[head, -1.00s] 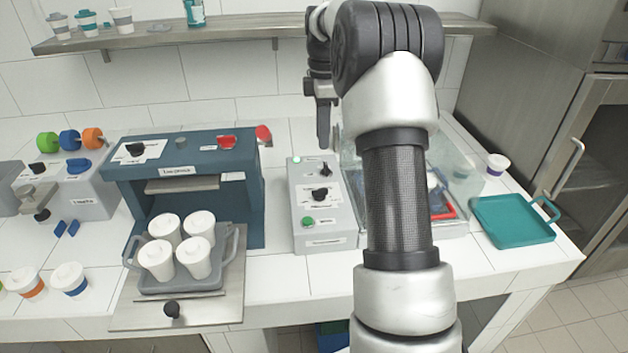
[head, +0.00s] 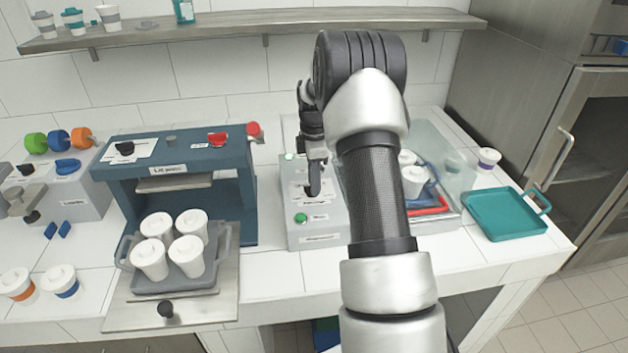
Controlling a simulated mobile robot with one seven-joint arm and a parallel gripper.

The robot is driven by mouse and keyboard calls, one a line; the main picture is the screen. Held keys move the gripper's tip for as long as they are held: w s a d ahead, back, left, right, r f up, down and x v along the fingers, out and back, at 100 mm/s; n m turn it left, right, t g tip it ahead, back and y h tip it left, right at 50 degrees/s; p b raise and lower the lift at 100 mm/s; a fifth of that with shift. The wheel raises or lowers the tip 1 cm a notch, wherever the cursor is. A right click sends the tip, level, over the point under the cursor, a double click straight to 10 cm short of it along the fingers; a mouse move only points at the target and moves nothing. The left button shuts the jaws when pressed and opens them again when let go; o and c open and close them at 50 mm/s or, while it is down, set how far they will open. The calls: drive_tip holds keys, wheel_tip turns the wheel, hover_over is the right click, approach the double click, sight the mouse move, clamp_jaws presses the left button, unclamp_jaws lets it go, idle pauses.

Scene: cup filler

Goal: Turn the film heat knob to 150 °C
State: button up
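The grey control box (head: 325,237) stands on the white counter at the middle. In the earlier frame it shows a black knob on a white dial plate; that knob is now hidden behind my gripper. Which knob is the film heat knob, and its setting, cannot be read at this size. My gripper (head: 314,192) points down over the box's dial plate (head: 298,191), at the knob's place. Whether it touches or grips the knob is hidden, and the finger gap does not show.
The blue press (head: 225,160) stands left of the box, with several white lidded cups on a grey tray (head: 180,284) before it. A clear-walled station (head: 440,140) is close on the right, partly behind my arm. A teal tray (head: 505,214) lies farther right.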

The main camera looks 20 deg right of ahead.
drive_tip(key=shift+c, duration=0.3)
clamp_jaws()
drive_tip(key=shift+m, duration=0.3)
drive_tip(key=m, duration=0.5)
drive_tip(key=shift+s, duration=0.1)
drive_tip(key=m, duration=0.5)
drive_tip(key=shift+a+m+b, duration=0.15)
drive_tip(key=shift+m+b, duration=0.2)
drive_tip(key=shift+m, duration=0.05)
drive_tip(key=m, duration=0.6)
drive_tip(key=shift+a, duration=0.15)
drive_tip(key=m, duration=0.6)
drive_tip(key=shift+a, duration=0.1)
drive_tip(key=shift+m, duration=0.3)
